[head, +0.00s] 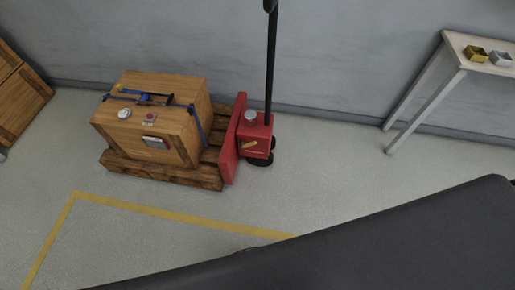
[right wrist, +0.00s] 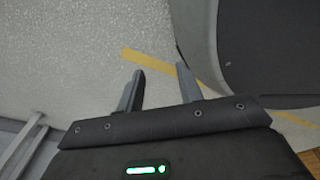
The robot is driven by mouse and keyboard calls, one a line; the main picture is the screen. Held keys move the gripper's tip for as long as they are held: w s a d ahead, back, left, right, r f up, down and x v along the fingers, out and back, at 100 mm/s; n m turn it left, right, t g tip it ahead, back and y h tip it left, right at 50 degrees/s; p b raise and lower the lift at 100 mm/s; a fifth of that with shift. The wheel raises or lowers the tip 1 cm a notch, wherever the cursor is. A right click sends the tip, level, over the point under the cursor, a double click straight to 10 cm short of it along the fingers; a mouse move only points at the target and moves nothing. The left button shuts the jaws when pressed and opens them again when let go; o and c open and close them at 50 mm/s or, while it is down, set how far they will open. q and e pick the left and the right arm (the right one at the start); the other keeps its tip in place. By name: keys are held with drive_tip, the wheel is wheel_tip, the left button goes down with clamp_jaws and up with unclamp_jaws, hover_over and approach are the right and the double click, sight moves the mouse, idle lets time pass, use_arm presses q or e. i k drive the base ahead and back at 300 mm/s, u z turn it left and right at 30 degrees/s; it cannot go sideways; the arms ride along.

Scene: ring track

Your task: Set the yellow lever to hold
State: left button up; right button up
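The yellow lever (head: 249,144) is a small yellow handle on the front of the red pallet jack body (head: 257,131) in the head view. It sits slightly tilted, its right end higher. Any markings beside it are too small to read. The jack's black pole (head: 271,65) rises from the body, with a grey round cap beside it. My right gripper (right wrist: 160,72) shows in the right wrist view, its two fingers apart with nothing between them, above the pale floor and far from the lever. My left gripper is not in view.
A wooden crate (head: 180,122) with blue straps rests on a wooden pallet (head: 170,172) left of the jack. A white table (head: 477,44) with small boxes stands at the right. A yellow floor line (head: 150,211) crosses open floor in front. Another crate (head: 22,100) stands far left.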

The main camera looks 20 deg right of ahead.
sight(243, 144)
drive_tip(key=z, duration=0.3)
drive_tip(key=i, duration=0.5)
drive_tip(key=u, duration=1.65)
drive_tip(key=k, duration=1.25)
drive_tip(key=z, duration=2.25)
drive_tip(key=i, duration=0.5)
drive_tip(key=u, duration=0.05)
